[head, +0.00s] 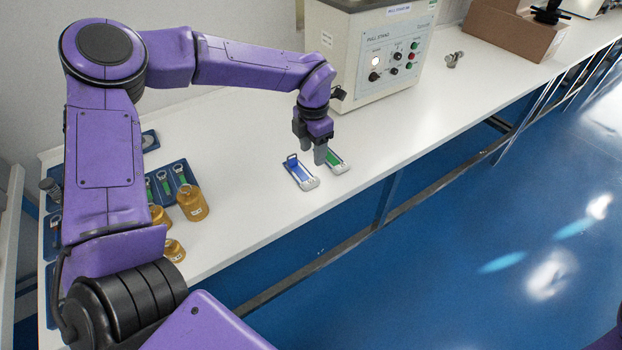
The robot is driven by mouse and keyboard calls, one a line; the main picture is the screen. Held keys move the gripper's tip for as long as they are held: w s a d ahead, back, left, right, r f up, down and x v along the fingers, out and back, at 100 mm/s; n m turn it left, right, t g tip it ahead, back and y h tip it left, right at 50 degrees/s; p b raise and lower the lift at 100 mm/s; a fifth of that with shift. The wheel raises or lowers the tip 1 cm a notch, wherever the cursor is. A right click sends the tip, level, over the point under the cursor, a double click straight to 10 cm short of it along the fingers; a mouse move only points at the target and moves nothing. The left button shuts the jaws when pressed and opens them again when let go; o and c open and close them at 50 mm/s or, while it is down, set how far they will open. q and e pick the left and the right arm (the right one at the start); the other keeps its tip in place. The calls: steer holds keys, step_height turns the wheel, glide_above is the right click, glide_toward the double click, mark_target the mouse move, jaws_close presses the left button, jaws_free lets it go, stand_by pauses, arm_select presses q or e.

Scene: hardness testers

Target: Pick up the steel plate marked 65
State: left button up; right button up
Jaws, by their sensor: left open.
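Two small pale plate-like pieces lie side by side on the white bench. One has a blue face (299,172) and the other a green face (337,163). I cannot read a 65 on either, so I cannot tell which is the steel plate. My left gripper (314,151) points down just behind and above the two pieces, with its fingers open. It partly covers the upper end of the green-faced piece. I cannot tell whether a finger touches it. My right gripper is out of view.
A pale tester box (378,55) with knobs stands behind the gripper. Brass weights (192,203) and blue trays (178,172) sit at the left. A cardboard box (515,32) is at the far right. The bench's front edge runs close to the pieces.

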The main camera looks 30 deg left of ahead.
arm_select(q)
glide_above(311, 181)
steer(key=f, duration=0.4)
steer(key=shift+w+f+p, duration=0.3)
steer(key=shift+f+p, duration=0.05)
steer(key=f, duration=0.1)
steer(key=f+p, duration=0.1)
steer(key=f, duration=0.3)
steer(key=shift+s, duration=0.35)
steer(key=shift+w+f, duration=0.1)
steer(key=shift+f, duration=0.35)
steer(key=shift+r, duration=0.1)
jaws_close()
